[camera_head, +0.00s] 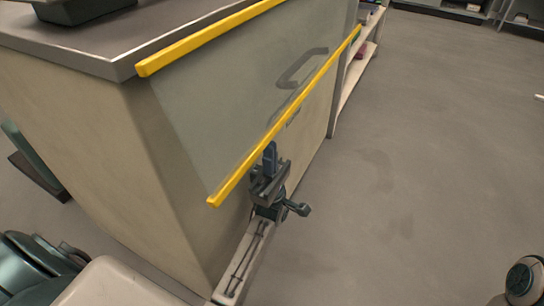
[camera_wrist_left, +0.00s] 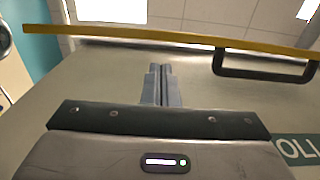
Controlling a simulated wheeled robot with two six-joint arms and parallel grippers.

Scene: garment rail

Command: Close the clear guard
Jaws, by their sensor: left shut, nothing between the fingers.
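The clear guard (camera_head: 235,95) is a see-through panel at the front of the cabinet, with a yellow bar along its top and another along its lower edge (camera_head: 240,172). It slants outward from the cabinet front. A dark handle (camera_head: 300,68) shows at the panel, and a black handle (camera_wrist_left: 262,66) shows below a yellow bar (camera_wrist_left: 130,34) in the left wrist view. My left gripper (camera_head: 270,150) is shut and empty, fingers pointing up, close to the lower yellow bar. I cannot tell whether it touches. Its shut fingers show in the left wrist view (camera_wrist_left: 160,80). My right gripper is not in view.
The cabinet (camera_head: 85,130) has a grey top (camera_head: 150,35) with a dark tray (camera_head: 85,8) on it. A shelf (camera_head: 360,70) stands beyond the cabinet. The grey floor (camera_head: 430,150) to the right is mostly clear.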

